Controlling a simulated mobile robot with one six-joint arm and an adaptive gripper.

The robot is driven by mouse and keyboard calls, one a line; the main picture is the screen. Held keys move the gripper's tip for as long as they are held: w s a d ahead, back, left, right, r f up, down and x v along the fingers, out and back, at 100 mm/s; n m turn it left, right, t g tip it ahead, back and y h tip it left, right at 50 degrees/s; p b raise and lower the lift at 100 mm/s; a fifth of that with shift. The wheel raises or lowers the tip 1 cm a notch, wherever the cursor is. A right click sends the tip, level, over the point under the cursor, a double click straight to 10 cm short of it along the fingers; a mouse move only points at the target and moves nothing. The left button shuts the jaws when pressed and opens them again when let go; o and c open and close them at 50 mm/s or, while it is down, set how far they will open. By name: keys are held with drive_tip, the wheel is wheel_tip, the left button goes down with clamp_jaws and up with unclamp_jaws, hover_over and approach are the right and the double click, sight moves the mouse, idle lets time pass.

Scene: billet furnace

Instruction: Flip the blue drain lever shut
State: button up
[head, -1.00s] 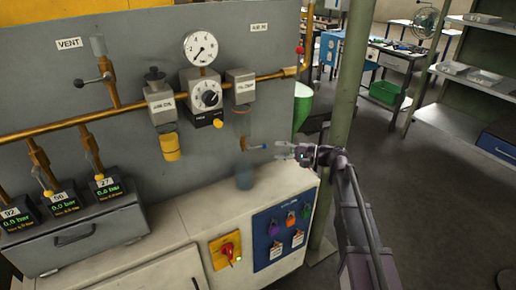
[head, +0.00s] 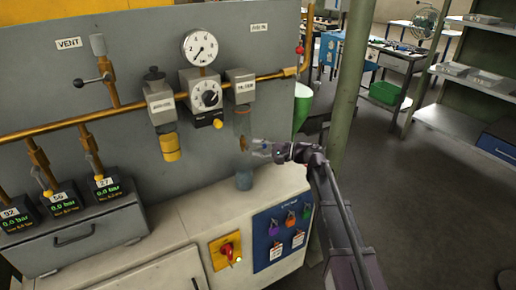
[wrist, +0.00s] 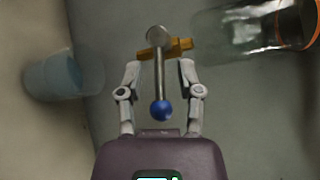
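The drain lever (wrist: 158,75) shows in the wrist view as a metal rod with a blue ball (wrist: 161,110) at its near end. Its far end meets a brass fitting (wrist: 178,47) beside a clear bowl (wrist: 245,30). My gripper (wrist: 160,67) is open, with one finger on each side of the rod and gaps on both sides. The blue ball lies between the fingers, close to the palm. In the head view my gripper (head: 261,147) is at the brass fitting (head: 244,144) below the grey filter unit (head: 240,87); the fingers largely hide the lever there.
A cup with bluish contents (head: 244,180) stands on the cabinet top below the bowl; it shows left in the wrist view (wrist: 62,76). A regulator with gauge (head: 203,88) and a yellow-bottomed unit (head: 163,115) hang to the left. A green post (head: 350,80) stands right.

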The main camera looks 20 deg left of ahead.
clamp_jaws()
drive_tip(key=shift+r, duration=0.1)
drive_tip(key=shift+r+h+p, duration=0.2)
drive_tip(key=shift+h+p, duration=0.1)
drive_tip(key=shift+p, duration=0.5)
drive_tip(key=shift+r+n+h+p, duration=0.1)
drive_tip(key=shift+n+h+p, duration=0.2)
drive_tip(key=shift+n+p, duration=0.35)
drive_tip(key=shift+o, duration=0.2)
unclamp_jaws()
